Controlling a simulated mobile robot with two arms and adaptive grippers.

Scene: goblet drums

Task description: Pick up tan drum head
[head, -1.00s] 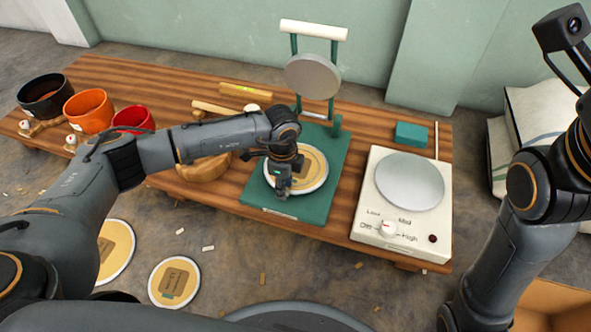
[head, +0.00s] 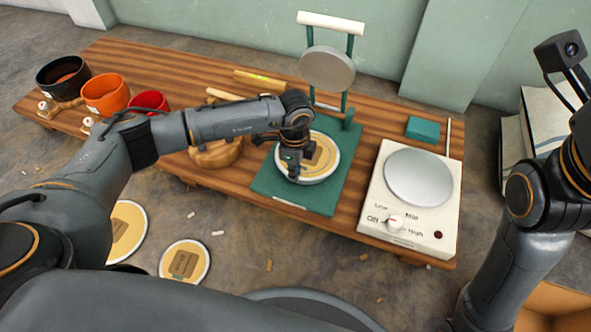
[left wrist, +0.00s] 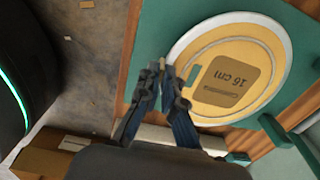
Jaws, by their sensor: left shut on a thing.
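The tan drum head (head: 327,148), a round disc with a white rim and a darker patch, is at the green press base (head: 270,190) on the bench. In the left wrist view the drum head (left wrist: 252,62) shows its patch reading "16 cm". My left gripper (head: 288,170) is at its near left edge and hides part of it. In the left wrist view the fingertips (left wrist: 168,76) are shut on that edge. I cannot tell whether the disc is clear of the base. My right gripper is out of view; only my right arm shows.
A round metal plate (head: 326,68) stands upright behind the base. A white hotplate box (head: 390,222) is close on the right. Black (head: 62,76), orange (head: 106,94) and red (head: 149,101) pots stand left. Two more discs (head: 126,228) (head: 184,262) lie on the floor.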

